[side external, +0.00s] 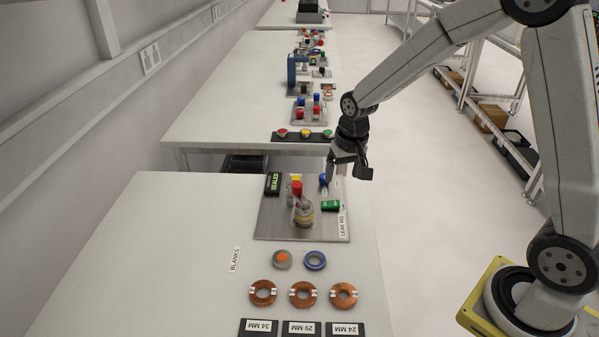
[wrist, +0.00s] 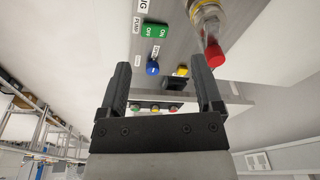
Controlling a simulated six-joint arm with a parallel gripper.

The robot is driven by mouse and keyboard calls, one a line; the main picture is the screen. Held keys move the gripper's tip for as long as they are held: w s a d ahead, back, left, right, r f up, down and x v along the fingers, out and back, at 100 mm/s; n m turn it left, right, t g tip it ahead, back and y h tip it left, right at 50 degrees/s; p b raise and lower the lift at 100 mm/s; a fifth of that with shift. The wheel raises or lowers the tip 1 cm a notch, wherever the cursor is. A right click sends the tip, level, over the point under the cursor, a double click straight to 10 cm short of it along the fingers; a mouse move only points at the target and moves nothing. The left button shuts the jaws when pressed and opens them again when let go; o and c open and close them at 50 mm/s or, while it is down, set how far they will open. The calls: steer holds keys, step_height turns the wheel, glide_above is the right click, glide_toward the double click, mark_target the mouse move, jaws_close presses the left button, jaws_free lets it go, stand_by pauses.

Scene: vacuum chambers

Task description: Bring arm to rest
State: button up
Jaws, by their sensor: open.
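My gripper (side external: 345,171) hangs over the right side of the leak rig plate (side external: 270,223), close to a blue knob (side external: 323,180). In the wrist view my gripper (wrist: 166,85) has its two dark fingers apart with nothing held between them. The blue knob (wrist: 152,68) and a yellow knob (wrist: 182,71) show beyond the fingertips. A green switch (side external: 330,205) reads ON and OFF in the wrist view (wrist: 155,31). A red-handled fitting (side external: 297,188) stands on the plate; its red end (wrist: 214,55) is near the right finger in the wrist view. A black display (side external: 273,183) reads SEALED.
A farther bench (side external: 225,110) holds a button strip (side external: 302,135) and other rigs. Open floor (side external: 430,160) lies right of the benches.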

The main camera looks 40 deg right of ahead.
steer(key=s+a+n, duration=0.2)
steer(key=s, duration=0.5)
steer(key=s+a+n+t, duration=0.1)
steer(key=s+a+n, duration=0.1)
steer(key=s, duration=0.5)
steer(key=shift+s+n, duration=0.15)
steer(key=shift+n, duration=0.25)
